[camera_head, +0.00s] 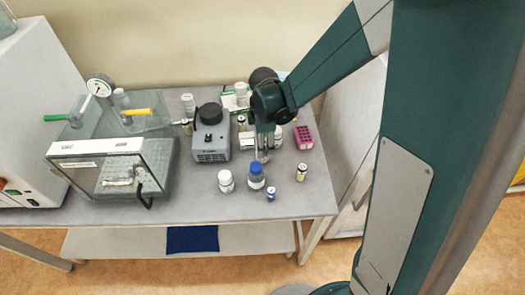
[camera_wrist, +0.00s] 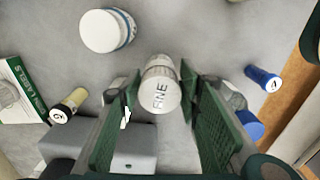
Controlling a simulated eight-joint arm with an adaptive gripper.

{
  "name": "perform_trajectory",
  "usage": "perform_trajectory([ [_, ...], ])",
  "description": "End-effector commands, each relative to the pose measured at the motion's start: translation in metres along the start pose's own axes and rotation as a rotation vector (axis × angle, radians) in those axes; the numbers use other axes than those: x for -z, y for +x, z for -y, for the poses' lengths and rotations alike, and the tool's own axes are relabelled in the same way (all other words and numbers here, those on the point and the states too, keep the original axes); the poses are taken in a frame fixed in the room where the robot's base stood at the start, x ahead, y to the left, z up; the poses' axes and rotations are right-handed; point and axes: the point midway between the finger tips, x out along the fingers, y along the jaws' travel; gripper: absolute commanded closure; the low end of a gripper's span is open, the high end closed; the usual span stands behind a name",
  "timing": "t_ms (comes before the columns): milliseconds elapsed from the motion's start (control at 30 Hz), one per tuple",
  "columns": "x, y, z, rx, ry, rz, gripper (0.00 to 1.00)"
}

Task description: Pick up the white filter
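The white filter (camera_wrist: 160,88) is a small white cylinder marked "FINE", standing on the bench top between my fingers in the wrist view. My gripper (camera_wrist: 160,85) points down around it, with one green-padded finger on each side. The fingers look open, with a narrow gap beside the filter; contact at the fingertips is hard to tell. In the head view, my gripper (camera_head: 264,152) is low over the bench, behind the blue-capped bottle, and mostly hides the filter.
A blue-capped bottle (camera_head: 256,177), a white bottle (camera_head: 226,181) and small vials (camera_head: 301,172) stand in front. A grey device (camera_head: 210,135) is at left, a pink rack (camera_head: 304,137) at right. A clear chamber (camera_head: 115,170) fills the bench's left. The front right bench (camera_head: 312,195) is clear.

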Motion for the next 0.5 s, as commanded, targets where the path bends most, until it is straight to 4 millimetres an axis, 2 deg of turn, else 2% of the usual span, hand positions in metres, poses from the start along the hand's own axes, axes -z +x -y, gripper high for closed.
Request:
perform_trajectory([
  [500, 0.003, 0.041, -0.001, 0.000, 0.000, 0.000, 0.65],
])
